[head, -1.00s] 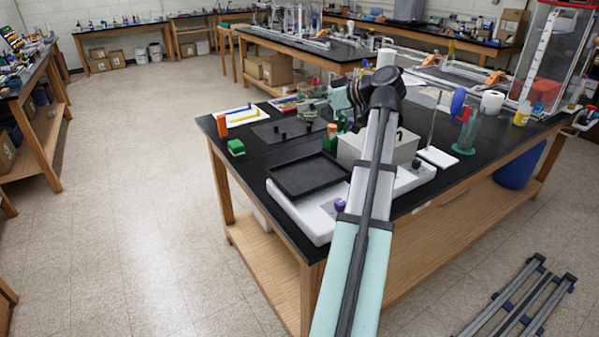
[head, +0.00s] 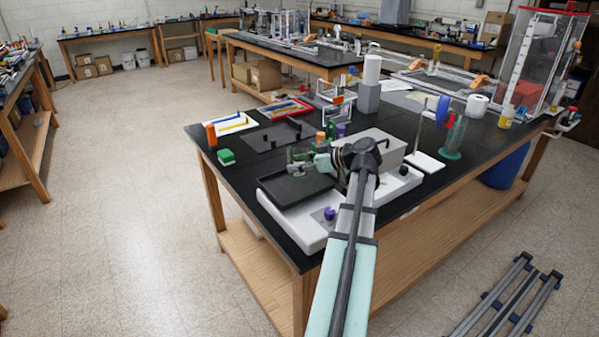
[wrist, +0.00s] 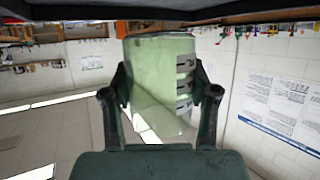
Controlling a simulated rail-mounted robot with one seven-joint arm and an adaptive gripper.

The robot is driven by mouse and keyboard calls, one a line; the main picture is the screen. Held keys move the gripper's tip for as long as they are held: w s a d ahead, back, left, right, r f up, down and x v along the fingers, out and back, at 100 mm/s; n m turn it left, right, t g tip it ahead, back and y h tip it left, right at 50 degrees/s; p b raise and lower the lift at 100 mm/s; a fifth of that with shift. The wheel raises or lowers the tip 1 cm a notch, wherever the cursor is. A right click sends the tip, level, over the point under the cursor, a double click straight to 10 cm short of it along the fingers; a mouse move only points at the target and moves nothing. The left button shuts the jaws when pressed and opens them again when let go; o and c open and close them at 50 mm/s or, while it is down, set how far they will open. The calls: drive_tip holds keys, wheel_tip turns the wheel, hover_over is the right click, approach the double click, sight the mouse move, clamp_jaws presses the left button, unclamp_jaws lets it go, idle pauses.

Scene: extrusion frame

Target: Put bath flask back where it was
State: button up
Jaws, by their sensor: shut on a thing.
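The bath flask (head: 299,155) is clear, greenish glass and shows just left of my gripper (head: 320,161) in the head view. In the wrist view the flask (wrist: 160,75) is a pale green, see-through body between the two fingers of my gripper (wrist: 162,100), which is shut on it. The flask appears near the far edge of a black tray (head: 290,189) on a white base unit (head: 303,228) with a purple knob. I cannot tell whether it touches the tray. My arm hides part of the base unit.
A grey box (head: 378,148) stands just right of my gripper. Small bottles (head: 330,134) stand close behind the flask. A green block (head: 226,157) and a dark mat (head: 268,138) lie to the left.

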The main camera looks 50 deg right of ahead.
drive_tip(key=shift+f+p, duration=0.3)
drive_tip(key=shift+f, duration=1.45)
drive_tip(key=shift+f, duration=0.1)
drive_tip(key=shift+f+b, duration=0.1)
drive_tip(key=shift+b, duration=0.2)
drive_tip(key=o, duration=1.2)
drive_tip(key=shift+r+p, duration=0.25)
drive_tip(key=shift+p, duration=0.05)
drive_tip(key=b+v, duration=0.2)
drive_tip(key=v, duration=1)
